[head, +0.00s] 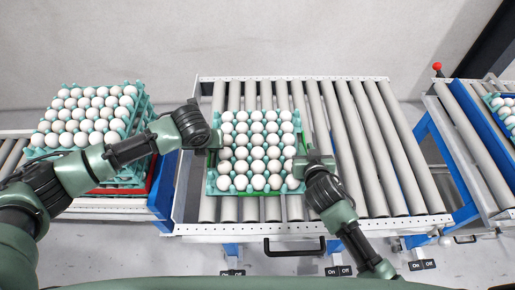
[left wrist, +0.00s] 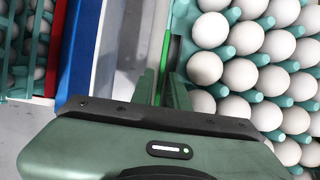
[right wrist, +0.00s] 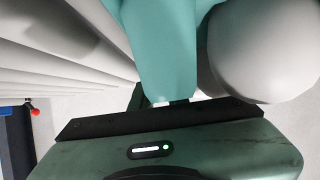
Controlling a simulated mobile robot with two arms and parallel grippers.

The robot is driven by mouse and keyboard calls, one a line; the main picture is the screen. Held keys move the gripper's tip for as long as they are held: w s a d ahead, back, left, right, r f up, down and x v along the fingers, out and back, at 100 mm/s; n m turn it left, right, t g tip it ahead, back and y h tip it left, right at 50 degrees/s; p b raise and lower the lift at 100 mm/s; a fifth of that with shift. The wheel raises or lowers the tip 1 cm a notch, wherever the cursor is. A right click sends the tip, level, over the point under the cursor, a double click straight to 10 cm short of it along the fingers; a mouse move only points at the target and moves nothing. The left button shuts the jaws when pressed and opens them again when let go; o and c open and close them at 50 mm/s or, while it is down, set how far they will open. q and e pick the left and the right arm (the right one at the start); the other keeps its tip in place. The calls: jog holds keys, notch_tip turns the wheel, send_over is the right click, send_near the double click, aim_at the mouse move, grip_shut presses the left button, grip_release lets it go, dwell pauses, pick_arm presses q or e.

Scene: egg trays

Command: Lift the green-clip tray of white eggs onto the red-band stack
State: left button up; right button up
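The teal tray of white eggs (head: 211,187) with green edging (head: 240,195) sits over the middle roller conveyor. My left gripper (head: 215,138) is at its left edge. In the left wrist view the fingers (left wrist: 164,88) are close together with a green strip (left wrist: 166,50) between them. My right gripper (head: 304,160) is at the tray's right edge. In the right wrist view a teal tray part (right wrist: 158,45) covers most of the fingertips, so their grip is hidden. The red-band stack of teal egg trays (head: 135,118) stands at the left, its red band (head: 150,182) at the bottom.
The middle conveyor's rollers (head: 375,150) are bare to the right of the tray. A blue-sided frame (head: 163,195) lies between it and the left stack. Another conveyor (head: 470,130) with a partly visible egg tray (head: 490,101) is at the far right.

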pick_arm(q)
grip_shut()
pick_arm(e)
grip_shut()
dwell(1.1)
pick_arm(q)
jog(key=shift+w+r, duration=0.2)
jog(key=shift+r, duration=0.1)
pick_arm(e)
jog(key=shift+w+r, duration=0.2)
jog(key=shift+r, duration=0.1)
